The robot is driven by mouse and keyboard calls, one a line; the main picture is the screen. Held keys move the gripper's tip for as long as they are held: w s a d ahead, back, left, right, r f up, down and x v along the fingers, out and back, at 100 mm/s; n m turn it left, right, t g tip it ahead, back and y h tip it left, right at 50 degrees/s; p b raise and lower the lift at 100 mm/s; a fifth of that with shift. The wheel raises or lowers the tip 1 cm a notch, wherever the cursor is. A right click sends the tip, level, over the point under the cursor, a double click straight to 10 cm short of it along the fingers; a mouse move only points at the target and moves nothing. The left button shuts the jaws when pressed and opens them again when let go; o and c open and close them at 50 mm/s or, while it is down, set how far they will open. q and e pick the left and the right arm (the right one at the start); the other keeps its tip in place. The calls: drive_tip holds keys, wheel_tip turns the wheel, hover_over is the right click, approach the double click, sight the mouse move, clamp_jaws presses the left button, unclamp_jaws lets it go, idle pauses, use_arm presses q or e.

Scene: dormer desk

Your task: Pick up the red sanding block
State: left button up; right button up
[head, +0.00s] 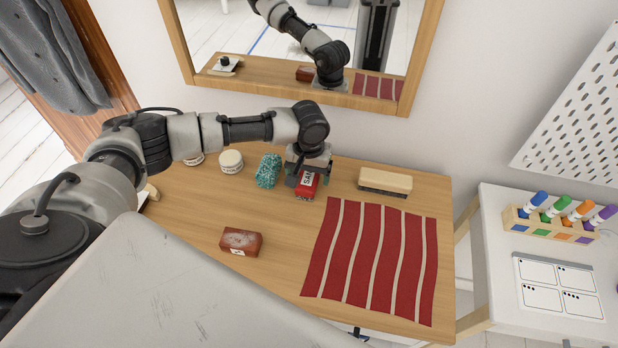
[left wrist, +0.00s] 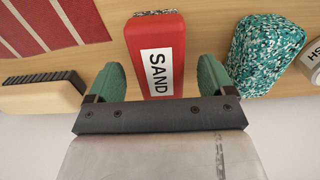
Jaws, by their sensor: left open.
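The red sanding block (head: 307,186) sits on the wooden desk towards the back, directly under my left gripper. In the left wrist view it is a red block (left wrist: 156,55) with a white label reading SAND. My left gripper (head: 308,176) is open, with its green fingertips on either side of the block. In the left wrist view the left gripper (left wrist: 161,80) has a visible gap between the block and each finger. I cannot tell whether the fingers reach down to the desk. My right gripper is not in view.
A teal speckled sponge (head: 269,171) stands just left of the block, and a brush (head: 385,181) lies to the right. A brown-red block (head: 241,241) lies nearer the front. A red striped cloth (head: 372,262) covers the right. White jars (head: 231,161) stand at the back left.

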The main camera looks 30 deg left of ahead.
use_arm(q)
wheel_tip(320, 180, down, 2)
drive_tip(key=c, duration=1)
drive_tip(key=shift+r, duration=0.15)
drive_tip(key=shift+c, duration=0.2)
drive_tip(key=shift+r, duration=0.25)
drive_tip(key=r, duration=0.3)
drive_tip(key=shift+s+d+r, duration=0.15)
drive_tip(key=shift+s+r, duration=0.1)
drive_tip(key=shift+r, duration=0.1)
drive_tip(key=s+d+r, duration=0.5)
drive_tip(key=s+r, duration=0.1)
drive_tip(key=s, duration=0.4)
drive_tip(key=shift+r, duration=0.3)
